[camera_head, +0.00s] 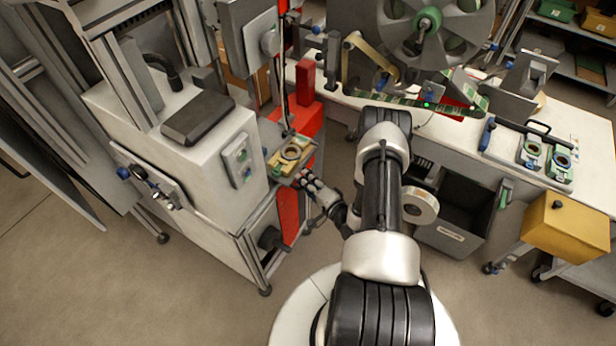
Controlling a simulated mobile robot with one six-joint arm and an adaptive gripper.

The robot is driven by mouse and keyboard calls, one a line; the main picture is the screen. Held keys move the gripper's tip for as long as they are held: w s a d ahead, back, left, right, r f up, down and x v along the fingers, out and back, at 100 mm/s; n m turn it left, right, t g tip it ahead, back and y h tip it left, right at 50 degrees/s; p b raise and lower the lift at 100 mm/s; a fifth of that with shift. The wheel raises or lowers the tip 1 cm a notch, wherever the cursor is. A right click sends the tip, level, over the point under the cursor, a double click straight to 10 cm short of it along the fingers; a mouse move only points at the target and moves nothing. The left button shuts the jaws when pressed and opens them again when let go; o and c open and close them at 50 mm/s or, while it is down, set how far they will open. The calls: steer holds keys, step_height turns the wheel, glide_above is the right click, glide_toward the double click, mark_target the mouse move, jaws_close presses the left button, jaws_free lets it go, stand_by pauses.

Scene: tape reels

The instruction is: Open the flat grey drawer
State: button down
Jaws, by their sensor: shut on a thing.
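The flat grey drawer (285,179) juts from the right side of the white machine cabinet, a little left of the picture's middle. A green and yellow fixture with a dark ring (291,153) lies on top of it. My gripper (306,179) is at the drawer's front edge, reaching in from the lower right. It is shut on the drawer's front, where a handle would be. The fingers are small and dark here and hide the grip point, so I cannot make out the handle itself.
Red posts (288,215) stand beside the drawer. A white workbench (460,130) with a large reel (428,22) is at the right. A grey bin (453,215) and a yellow box (568,228) stand lower right. The floor left of my base is clear.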

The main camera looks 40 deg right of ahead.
steer(key=shift+s+f, duration=0.25)
steer(key=shift+f, duration=0.2)
steer(key=c, duration=1.8)
jaws_free()
steer(key=shift+o, duration=0.6)
steer(key=shift+w+r, duration=0.1)
steer(key=shift+r, duration=0.05)
steer(key=s+r, duration=0.2)
steer(key=s, duration=0.9)
steer(key=shift+s+r, duration=0.25)
steer(key=shift+s, duration=0.1)
steer(key=shift+w, duration=0.1)
